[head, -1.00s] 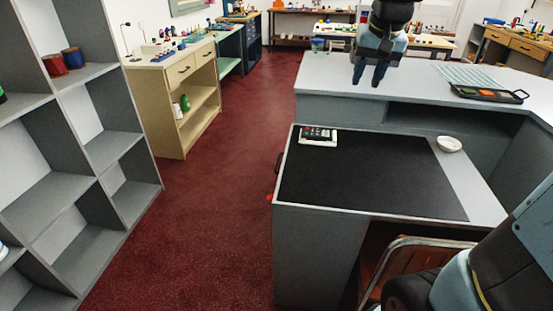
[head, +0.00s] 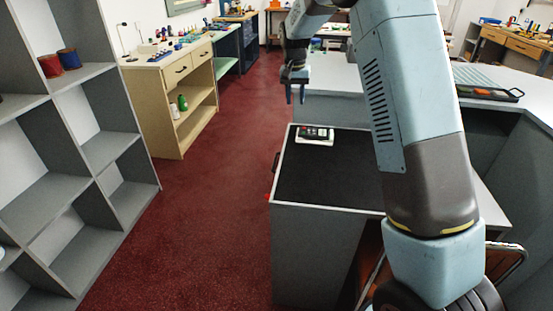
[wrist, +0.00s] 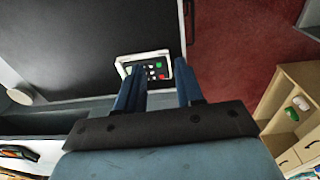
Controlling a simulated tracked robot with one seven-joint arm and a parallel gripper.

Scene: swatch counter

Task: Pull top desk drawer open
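The desk (head: 335,192) has a black mat on its top and a grey end panel. A dark drawer handle (head: 276,161) juts from its left side, over the red floor. The handle also shows as a thin dark bar in the wrist view (wrist: 189,18). The drawer front faces away from the head camera and is hidden. My gripper (head: 295,98) hangs above and beyond the desk's far left corner, apart from the handle. In the wrist view my gripper (wrist: 158,85) has its blue fingers spread with nothing between them.
A white-framed keypad (head: 315,135) lies at the mat's far left corner. A grey counter (head: 335,105) stands behind the desk. A grey shelf (head: 90,150) and a beige cabinet (head: 167,100) stand left, with clear red floor between. My arm hides the desk's right part.

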